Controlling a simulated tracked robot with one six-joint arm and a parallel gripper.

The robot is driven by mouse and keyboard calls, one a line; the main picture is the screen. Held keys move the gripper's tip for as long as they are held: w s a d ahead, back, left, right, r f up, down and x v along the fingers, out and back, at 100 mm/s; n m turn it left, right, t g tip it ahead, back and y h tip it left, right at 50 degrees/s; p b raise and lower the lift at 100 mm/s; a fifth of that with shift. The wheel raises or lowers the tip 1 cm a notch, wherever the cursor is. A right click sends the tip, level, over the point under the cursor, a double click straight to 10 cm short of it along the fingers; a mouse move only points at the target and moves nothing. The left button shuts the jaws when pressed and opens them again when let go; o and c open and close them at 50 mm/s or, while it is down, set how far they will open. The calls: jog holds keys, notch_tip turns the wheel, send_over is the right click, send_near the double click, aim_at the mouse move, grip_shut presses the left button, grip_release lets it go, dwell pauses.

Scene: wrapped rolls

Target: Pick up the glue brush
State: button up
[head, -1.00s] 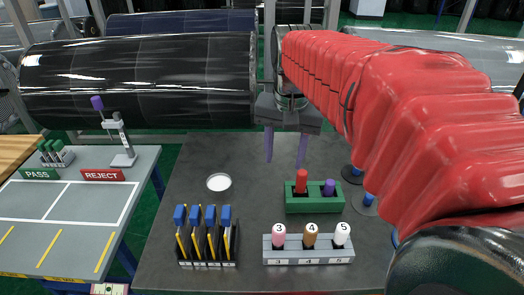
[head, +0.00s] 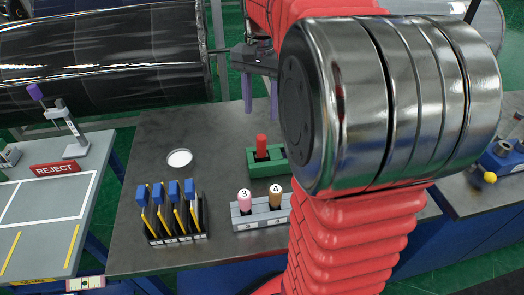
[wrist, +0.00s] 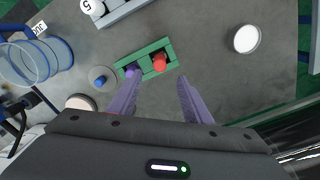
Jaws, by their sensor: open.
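No object is labelled as the glue brush, and I cannot tell which one it is. In the head view, several blue-topped, yellow-handled tools (head: 173,192) stand in a black rack (head: 179,235). A green holder (head: 263,170) carries a red-handled item (head: 261,146). My gripper (head: 260,103) is open and empty behind the green holder. Its purple fingers (wrist: 157,85) point toward the holder, apart in the wrist view.
A white round dish (head: 180,159) lies on the dark table. A REJECT table (head: 40,205) with a small stand is at left. My arm hides the table's right part in the head view.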

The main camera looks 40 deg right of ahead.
aim_at(261, 137)
notch_tip(261, 137, down, 8)
jog(key=shift+r, duration=0.2)
dwell(0.3)
jog(key=shift+s+f, duration=0.1)
jog(key=shift+f, duration=2.55)
jog(key=shift+c, duration=0.3)
grip_shut()
